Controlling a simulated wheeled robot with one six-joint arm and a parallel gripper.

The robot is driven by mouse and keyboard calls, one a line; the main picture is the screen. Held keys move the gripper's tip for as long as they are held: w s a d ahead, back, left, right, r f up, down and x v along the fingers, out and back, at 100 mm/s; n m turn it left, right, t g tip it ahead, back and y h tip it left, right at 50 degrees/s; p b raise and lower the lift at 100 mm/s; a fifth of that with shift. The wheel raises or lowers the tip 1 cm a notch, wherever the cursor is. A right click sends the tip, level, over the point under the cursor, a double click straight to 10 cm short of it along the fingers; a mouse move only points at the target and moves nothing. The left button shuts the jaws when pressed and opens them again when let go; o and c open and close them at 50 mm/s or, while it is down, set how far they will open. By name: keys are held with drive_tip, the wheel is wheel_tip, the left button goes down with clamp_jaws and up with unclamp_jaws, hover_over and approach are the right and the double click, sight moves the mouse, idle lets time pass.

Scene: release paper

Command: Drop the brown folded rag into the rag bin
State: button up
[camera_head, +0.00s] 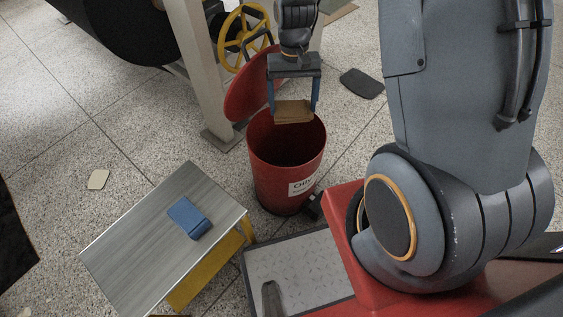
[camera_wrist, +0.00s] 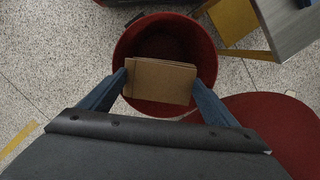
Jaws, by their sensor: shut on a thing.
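The brown folded rag (camera_head: 293,112) is a flat tan rectangle held between the blue fingers of my gripper (camera_head: 294,100). In the wrist view the rag (camera_wrist: 161,81) spans the gap between both fingertips (camera_wrist: 160,80), with the bin's opening behind it. The rag bin (camera_head: 280,165) is a red open-topped cylinder with a white label on its front. In the head view the rag shows over the far part of the mouth. The bin (camera_wrist: 127,45) also shows in the wrist view, its inside dark and partly hidden by the rag.
The bin's round red lid (camera_head: 252,85) stands tilted open behind it. A metal-topped step (camera_head: 150,235) with a blue folded cloth (camera_head: 189,217) stands at front left. A grey-white frame post (camera_head: 196,70) and a yellow handwheel (camera_head: 243,35) are behind. A dark flat piece (camera_head: 362,83) lies on the floor.

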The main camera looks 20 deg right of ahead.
drive_tip(key=shift+f+b, duration=1.9)
drive_tip(key=shift+f, duration=0.25)
drive_tip(key=o, duration=1)
drive_tip(key=shift+w+d+r+p, duration=0.1)
drive_tip(key=shift+w+r+p, duration=0.15)
drive_tip(key=shift+r, duration=1.05)
drive_tip(key=shift+w+r+p, duration=0.1)
drive_tip(key=shift+r+p, duration=0.2)
drive_tip(key=shift+r, duration=1)
drive_tip(key=shift+w+d+r+p, duration=0.1)
drive_tip(key=shift+w+r+p, duration=0.15)
drive_tip(key=shift+r, duration=1.05)
drive_tip(key=shift+a, duration=0.1)
